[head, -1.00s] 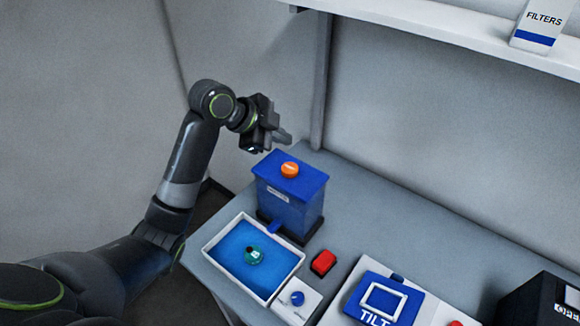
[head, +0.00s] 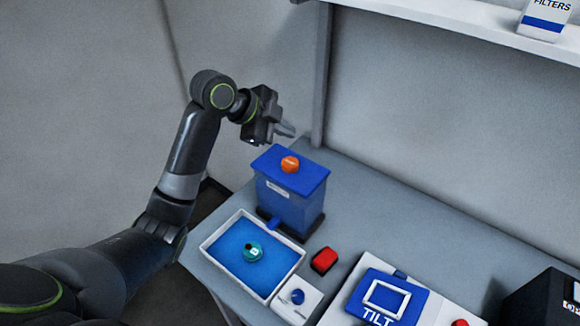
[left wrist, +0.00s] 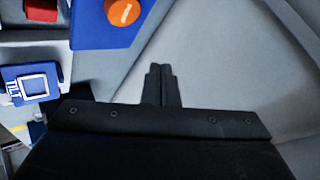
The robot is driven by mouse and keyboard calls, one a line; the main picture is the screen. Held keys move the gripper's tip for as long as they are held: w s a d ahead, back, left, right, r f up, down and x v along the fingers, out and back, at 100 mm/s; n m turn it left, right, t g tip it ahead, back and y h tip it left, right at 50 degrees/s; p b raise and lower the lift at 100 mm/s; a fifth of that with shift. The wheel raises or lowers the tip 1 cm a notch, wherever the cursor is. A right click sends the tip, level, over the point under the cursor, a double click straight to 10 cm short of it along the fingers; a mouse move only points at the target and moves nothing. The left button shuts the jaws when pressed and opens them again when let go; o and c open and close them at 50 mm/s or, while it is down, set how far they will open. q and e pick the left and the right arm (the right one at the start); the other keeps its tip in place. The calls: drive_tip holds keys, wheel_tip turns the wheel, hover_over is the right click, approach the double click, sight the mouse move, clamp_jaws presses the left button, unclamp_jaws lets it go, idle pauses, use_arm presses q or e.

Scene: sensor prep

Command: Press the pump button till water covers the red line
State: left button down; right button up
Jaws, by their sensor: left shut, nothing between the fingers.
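The pump is a blue box (head: 290,205) with an orange round button (head: 290,164) on its lid. The button also shows at the top of the left wrist view (left wrist: 123,11). A white-rimmed tray (head: 215,254) stands in front of the pump's spout, with blue water and a small teal round object (head: 252,251) in it. I cannot make out a red line. My left gripper (head: 288,130) is shut and empty, above and behind the pump, apart from the button. Its closed fingers (left wrist: 161,85) point away from the button in the wrist view. My right gripper is not in view.
A red block (head: 324,261) lies right of the tray. A white base with a blue knob (head: 297,297) adjoins the tray. A blue TILT panel (head: 388,298) and a black box (head: 540,299) stand further right. A shelf (head: 450,25) with a FILTERS box (head: 546,18) hangs above.

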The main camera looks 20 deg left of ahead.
use_arm(q)
drive_tip(key=b, duration=0.4)
hover_over(286, 164)
wheel_tip(286, 164, down, 5)
drive_tip(key=shift+f, duration=0.65)
idle(1.1)
drive_tip(key=shift+f, duration=0.1)
drive_tip(key=shift+f, duration=0.3)
